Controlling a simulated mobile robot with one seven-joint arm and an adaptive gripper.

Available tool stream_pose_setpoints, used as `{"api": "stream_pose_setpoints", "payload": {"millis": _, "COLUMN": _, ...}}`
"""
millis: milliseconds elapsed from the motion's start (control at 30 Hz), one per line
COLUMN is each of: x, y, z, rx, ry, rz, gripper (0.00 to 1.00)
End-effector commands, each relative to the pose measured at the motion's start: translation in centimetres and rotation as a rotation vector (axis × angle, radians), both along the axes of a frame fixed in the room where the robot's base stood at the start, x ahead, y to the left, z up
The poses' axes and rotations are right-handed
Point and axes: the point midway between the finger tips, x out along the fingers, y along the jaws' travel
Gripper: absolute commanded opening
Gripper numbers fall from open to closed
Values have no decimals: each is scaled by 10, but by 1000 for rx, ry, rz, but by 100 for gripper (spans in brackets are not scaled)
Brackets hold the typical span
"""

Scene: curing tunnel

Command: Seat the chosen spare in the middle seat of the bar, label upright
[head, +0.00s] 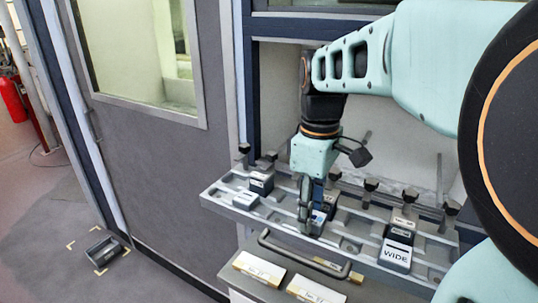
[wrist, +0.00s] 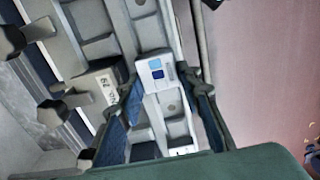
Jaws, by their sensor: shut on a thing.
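The bar (head: 225,207) is a long pale grey rail with several seats, running across the front of the tunnel opening. My gripper (head: 311,222) points down over its middle part. It is shut on a spare (wrist: 157,72), a block with a pale top and two blue squares; the spare also shows low between the fingers in the head view (head: 318,217). In the wrist view my gripper (wrist: 168,105) has a finger on either side of it. Whether the spare is fully down in a seat I cannot tell. A dark block with a printed white label (wrist: 104,88) sits close beside it.
Dark blocks stand on the bar at left (head: 261,184) and right (head: 402,229), near a block marked WIDE (head: 396,255). Black-knobbed clamps (head: 371,186) line the back edge. A drawer handle (head: 300,256) juts out in front. A dark tray (head: 104,251) lies on the floor at left.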

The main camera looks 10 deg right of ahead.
Motion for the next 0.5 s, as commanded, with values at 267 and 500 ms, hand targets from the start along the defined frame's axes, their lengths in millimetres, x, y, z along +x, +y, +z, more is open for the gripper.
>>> {"api": "stream_pose_setpoints", "payload": {"millis": 267, "x": 0, "y": 0, "z": -10, "rx": 0, "ry": -1, "rz": 0, "gripper": 7}}
{"api": "stream_pose_setpoints", "payload": {"millis": 500, "x": 0, "y": 0, "z": -9, "rx": 0, "ry": -1, "rz": 0, "gripper": 7}}
